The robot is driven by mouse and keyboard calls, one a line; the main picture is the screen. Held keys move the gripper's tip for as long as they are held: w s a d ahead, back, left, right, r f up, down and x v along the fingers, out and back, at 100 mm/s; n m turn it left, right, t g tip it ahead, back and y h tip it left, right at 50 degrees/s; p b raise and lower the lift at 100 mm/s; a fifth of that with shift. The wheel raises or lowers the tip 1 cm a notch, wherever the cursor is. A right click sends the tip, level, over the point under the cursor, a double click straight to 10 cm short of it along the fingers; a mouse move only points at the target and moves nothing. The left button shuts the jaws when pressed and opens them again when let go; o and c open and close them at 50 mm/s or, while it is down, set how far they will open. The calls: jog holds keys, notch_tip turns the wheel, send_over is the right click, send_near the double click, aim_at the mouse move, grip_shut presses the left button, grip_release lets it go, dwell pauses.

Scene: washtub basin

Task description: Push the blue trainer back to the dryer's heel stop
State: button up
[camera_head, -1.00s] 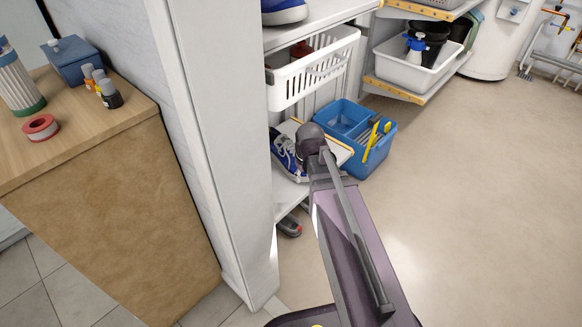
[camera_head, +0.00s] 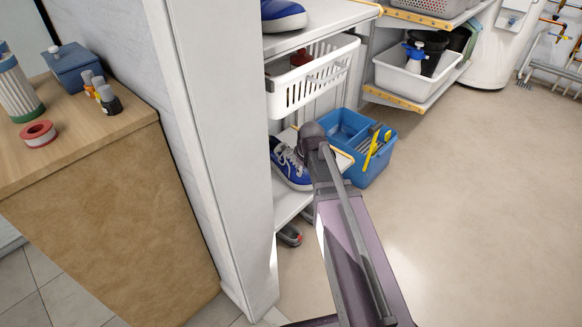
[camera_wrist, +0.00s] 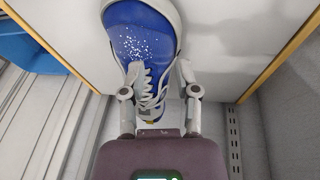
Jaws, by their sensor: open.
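The blue trainer (camera_head: 289,163), with white laces and a pale sole, is on a low white shelf in the head view, left of my arm's end. In the wrist view the trainer (camera_wrist: 140,42) has white specks on its blue toe, which points away from my gripper. My gripper (camera_wrist: 158,74) is open, one finger on each side of the laced part. I cannot tell whether the fingers touch the shoe. My fingers are hidden in the head view. I cannot make out a heel stop.
Another blue shoe (camera_head: 284,16) sits on the shelf above, over a white basket (camera_head: 314,82). A blue caddy (camera_head: 372,172) stands right of my arm's end. A white upright panel (camera_head: 212,150) is close on the left. The floor on the right is clear.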

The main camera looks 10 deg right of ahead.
aim_at(290, 161)
jog(key=w, duration=1.1)
jog(key=shift+w+a, duration=0.2)
jog(key=shift+a, duration=0.1)
jog(key=shift+f, duration=0.1)
jog(key=shift+b+x, duration=2.4)
jog(key=shift+x, duration=0.05)
grip_shut()
